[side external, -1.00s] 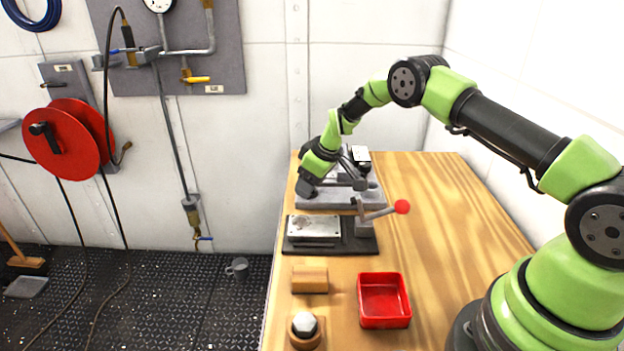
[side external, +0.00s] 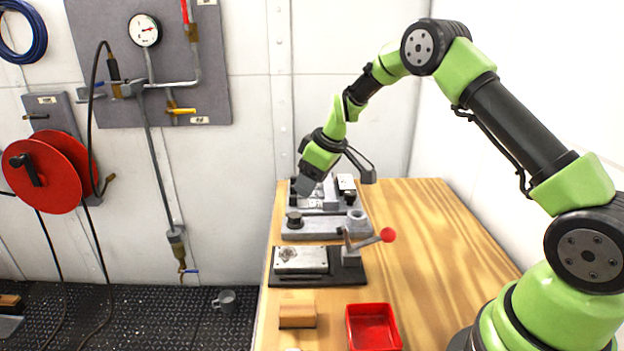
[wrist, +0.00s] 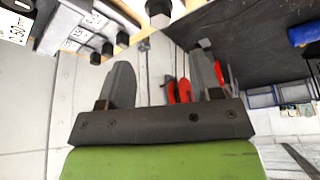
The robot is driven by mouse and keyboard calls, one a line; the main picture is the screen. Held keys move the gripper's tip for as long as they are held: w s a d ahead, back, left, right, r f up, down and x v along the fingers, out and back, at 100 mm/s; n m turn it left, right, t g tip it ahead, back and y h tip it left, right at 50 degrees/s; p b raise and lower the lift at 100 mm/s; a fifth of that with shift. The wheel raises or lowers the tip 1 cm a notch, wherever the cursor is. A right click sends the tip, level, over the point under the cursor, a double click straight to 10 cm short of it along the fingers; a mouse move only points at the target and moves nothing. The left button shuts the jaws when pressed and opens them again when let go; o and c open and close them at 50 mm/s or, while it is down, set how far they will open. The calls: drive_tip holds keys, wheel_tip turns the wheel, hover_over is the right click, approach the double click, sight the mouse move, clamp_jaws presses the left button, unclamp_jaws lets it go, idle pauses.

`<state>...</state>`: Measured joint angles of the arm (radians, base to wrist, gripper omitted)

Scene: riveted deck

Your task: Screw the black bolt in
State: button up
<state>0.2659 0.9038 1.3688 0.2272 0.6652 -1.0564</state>
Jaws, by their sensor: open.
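A black bolt (side external: 294,219) stands upright at the left end of a long grey block (side external: 325,228) on the wooden bench. Its head is dark and round-looking at this size; I cannot tell how deep it sits. A grey ring-shaped boss (side external: 355,216) is at the block's right end.
Nearer the camera is a clamp fixture with a red-ball lever (side external: 388,235). A wooden block (side external: 297,313) and a red tray (side external: 372,328) are in front. A labelled grey device (side external: 346,185) stands behind the long block. The bench's right side is clear.

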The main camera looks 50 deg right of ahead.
drive_tip(key=n+g+h, duration=0.1)
drive_tip(key=n+h, duration=0.3)
drive_tip(key=n, duration=2)
approach(295, 215)
drive_tip(key=x, duration=0.9)
drive_tip(key=shift+c, duration=0.2)
drive_tip(key=c, duration=0.9)
